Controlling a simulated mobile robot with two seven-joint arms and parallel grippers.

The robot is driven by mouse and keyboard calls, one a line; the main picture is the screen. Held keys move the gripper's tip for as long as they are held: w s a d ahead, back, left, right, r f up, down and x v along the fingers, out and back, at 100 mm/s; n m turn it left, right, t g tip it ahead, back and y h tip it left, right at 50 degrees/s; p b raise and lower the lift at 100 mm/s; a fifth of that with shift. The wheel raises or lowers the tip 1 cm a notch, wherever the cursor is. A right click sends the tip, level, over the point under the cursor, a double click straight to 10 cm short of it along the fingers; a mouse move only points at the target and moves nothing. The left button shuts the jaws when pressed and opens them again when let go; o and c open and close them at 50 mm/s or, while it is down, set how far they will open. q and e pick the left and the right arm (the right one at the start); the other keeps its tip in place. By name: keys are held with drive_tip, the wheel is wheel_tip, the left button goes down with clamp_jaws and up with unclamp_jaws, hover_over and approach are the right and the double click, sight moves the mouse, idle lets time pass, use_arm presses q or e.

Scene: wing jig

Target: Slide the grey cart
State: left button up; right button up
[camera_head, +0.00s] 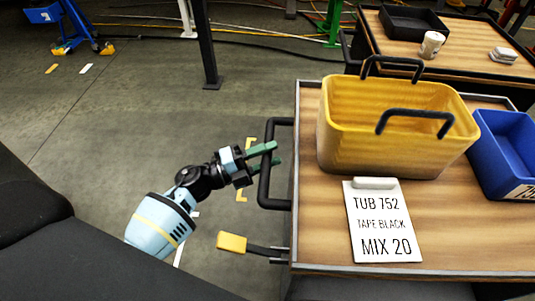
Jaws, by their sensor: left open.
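The grey cart (455,240) has a wood-look top with a grey rim and stands at the right of the head view. Its black push handle (264,180) sticks out from its left side. My left gripper (274,154) is open, with its green fingertips at the handle's upright bar. One finger is above the other in the picture; I cannot tell whether they touch the bar. My right gripper is not in view.
A yellow tub (385,140) with black handles, a blue bin (508,150) and a white sign (382,225) are on the cart. A yellow pedal (232,242) juts out at lower left. Another cart (465,58) stands behind. The floor at left is mostly clear.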

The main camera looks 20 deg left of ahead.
use_arm(q)
clamp_jaws()
drive_tip(key=shift+a, duration=0.1)
idle(0.3)
